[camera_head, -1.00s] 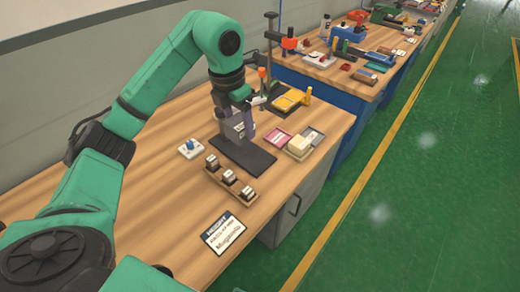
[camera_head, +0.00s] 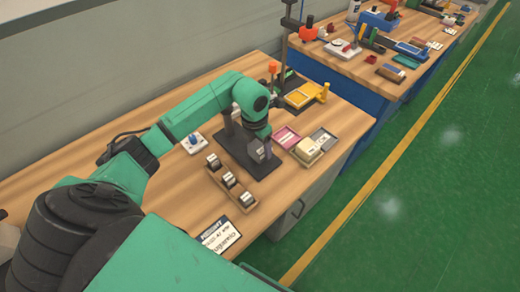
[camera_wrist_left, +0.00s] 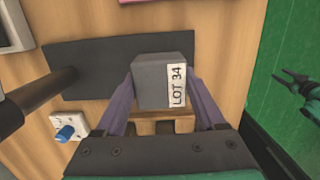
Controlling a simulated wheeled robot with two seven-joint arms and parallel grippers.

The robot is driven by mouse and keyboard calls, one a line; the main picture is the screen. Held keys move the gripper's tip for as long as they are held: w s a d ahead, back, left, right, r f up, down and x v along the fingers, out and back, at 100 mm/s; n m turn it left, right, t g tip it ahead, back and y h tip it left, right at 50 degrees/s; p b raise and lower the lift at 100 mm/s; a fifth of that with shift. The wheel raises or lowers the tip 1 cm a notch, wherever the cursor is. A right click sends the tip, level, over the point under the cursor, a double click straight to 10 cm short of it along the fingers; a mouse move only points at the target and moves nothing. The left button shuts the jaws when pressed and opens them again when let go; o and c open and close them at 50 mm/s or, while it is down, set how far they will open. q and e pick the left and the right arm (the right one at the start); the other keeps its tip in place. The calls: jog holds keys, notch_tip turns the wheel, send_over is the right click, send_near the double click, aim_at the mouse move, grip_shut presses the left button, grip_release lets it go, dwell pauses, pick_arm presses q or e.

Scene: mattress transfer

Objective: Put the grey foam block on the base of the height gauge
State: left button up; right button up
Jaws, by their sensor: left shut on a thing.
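My left gripper (camera_head: 256,150) is shut on the grey foam block (camera_wrist_left: 165,80). The block, with a white "LOT 34" label, sits between the two purplish fingers. In the head view the gripper is over the height gauge's dark flat base (camera_head: 262,170), near its right part. In the wrist view the block overlaps the near edge of the base (camera_wrist_left: 95,62). I cannot tell whether it touches the base. The gauge's dark post (camera_wrist_left: 40,90) stands to the left in the wrist view. My right gripper (camera_wrist_left: 292,92) shows at the right of the wrist view, open and empty.
A wooden rack (camera_head: 240,203) with dark pieces lies in front of the base. A device with a blue knob (camera_head: 194,142) is to its left. A pink tray (camera_head: 287,138) and a tray with a cream block (camera_head: 307,149) are to its right.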

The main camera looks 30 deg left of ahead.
aim_at(260, 153)
pick_arm(q)
notch_tip(260, 153, down, 3)
jog(key=shift+s+r, duration=0.1)
jog(key=shift+s, duration=0.05)
jog(key=shift+f, duration=0.2)
jog(key=o, duration=0.9)
jog(key=shift+f, duration=0.15)
jog(key=o, duration=0.4)
jog(key=shift+r, duration=0.25)
jog(key=r+b, duration=0.1)
jog(key=r, duration=0.6)
jog(key=s+r+b, duration=0.1)
jog(key=r, duration=0.3)
jog(key=shift+a+b, duration=0.2)
jog(key=shift+b, duration=0.15)
jog(key=shift+s+r, duration=0.15)
jog(key=shift+r, duration=0.3)
